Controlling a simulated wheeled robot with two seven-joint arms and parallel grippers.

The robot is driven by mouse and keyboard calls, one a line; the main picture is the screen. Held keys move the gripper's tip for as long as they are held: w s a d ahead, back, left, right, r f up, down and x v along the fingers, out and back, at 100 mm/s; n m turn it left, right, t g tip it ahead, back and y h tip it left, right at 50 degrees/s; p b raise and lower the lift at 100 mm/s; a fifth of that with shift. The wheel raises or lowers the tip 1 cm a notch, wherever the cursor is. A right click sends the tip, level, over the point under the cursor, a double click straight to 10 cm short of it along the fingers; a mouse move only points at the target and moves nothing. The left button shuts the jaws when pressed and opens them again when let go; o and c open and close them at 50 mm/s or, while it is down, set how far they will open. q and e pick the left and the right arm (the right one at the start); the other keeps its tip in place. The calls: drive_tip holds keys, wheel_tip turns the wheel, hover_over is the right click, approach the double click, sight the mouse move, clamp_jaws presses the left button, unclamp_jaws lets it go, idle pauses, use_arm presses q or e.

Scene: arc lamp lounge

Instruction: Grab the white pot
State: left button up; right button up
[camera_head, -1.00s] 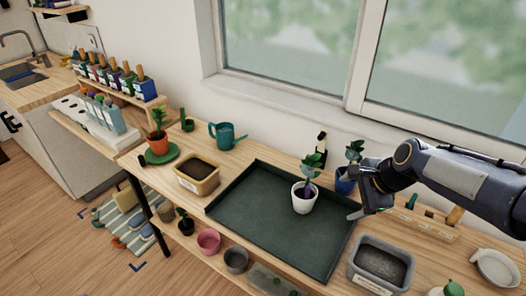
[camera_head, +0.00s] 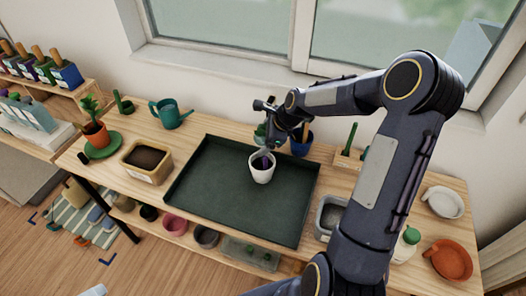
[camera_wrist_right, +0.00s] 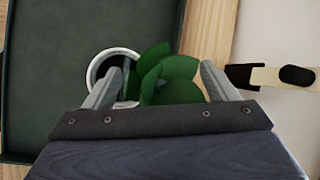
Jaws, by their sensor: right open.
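My right gripper (camera_head: 267,147) is open, just above and behind the pot. In the right wrist view the fingers of my right gripper (camera_wrist_right: 162,82) stand apart on either side of green leaves. The white rim of the pot (camera_wrist_right: 93,67) shows beyond the left finger, so the pot is off to one side of the jaws. I cannot tell whether the fingers touch the leaves.
A blue pot (camera_head: 302,147) stands behind the tray, close to my right arm. A tan soil tub (camera_head: 147,163) is left of the tray, and a grey tub (camera_head: 329,217) is at its right, partly behind my arm. The tray is otherwise bare.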

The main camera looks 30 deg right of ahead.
drive_tip(key=c, duration=1.5)
drive_tip(key=shift+o, duration=0.2)
drive_tip(key=shift+r, duration=0.1)
